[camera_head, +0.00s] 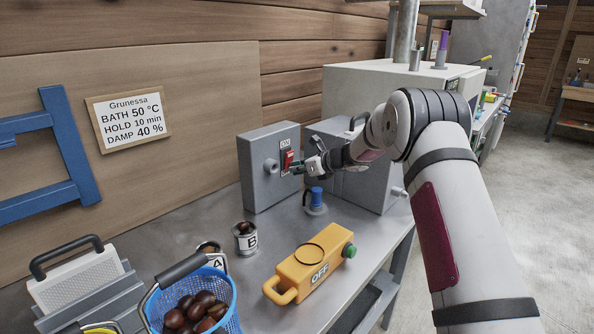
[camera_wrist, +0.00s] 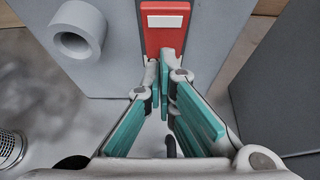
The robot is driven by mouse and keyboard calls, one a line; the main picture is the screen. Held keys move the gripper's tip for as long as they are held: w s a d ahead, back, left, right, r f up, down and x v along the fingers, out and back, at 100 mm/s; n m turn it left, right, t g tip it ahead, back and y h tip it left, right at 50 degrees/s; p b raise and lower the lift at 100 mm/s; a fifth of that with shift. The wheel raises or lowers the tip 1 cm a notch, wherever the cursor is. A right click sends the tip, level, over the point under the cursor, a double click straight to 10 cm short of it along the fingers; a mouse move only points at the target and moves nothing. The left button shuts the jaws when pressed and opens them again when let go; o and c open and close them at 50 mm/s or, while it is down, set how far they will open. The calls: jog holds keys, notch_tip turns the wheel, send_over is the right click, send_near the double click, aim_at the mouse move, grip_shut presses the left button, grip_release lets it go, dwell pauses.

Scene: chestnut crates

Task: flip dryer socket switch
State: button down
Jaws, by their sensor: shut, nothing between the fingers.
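A grey socket box (camera_head: 262,185) stands on the metal bench against the wall, with a round socket (camera_head: 270,166) on its front. A red rocker switch (camera_head: 288,157) sits to the right of the socket, with a small white label above it. In the wrist view the red switch (camera_wrist: 165,32) has a white bar near its upper end, and the round grey socket (camera_wrist: 77,28) is at its left. My gripper (camera_head: 297,169) is shut and empty. In the wrist view its fingertips (camera_wrist: 160,65) overlap the switch's lower end; I cannot tell whether they touch it.
A second grey box (camera_head: 372,185) stands close at the right of the socket box. A blue-topped item (camera_head: 316,202), a tin marked B (camera_head: 245,240), a yellow OFF block (camera_head: 310,270) and a blue basket (camera_head: 225,318) of chestnuts stand in front. A sign (camera_head: 130,118) hangs on the wall.

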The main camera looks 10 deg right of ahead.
jog(key=shift+r, duration=0.15)
jog(key=shift+r, duration=0.8)
jog(key=shift+s+d+p, duration=0.25)
jog(key=shift+s+p, duration=0.05)
jog(key=v, duration=1.3)
jog(key=shift+s+d+f+p, duration=0.15)
jog(key=shift+d+f+p, duration=0.05)
jog(key=shift+f+p, duration=0.2)
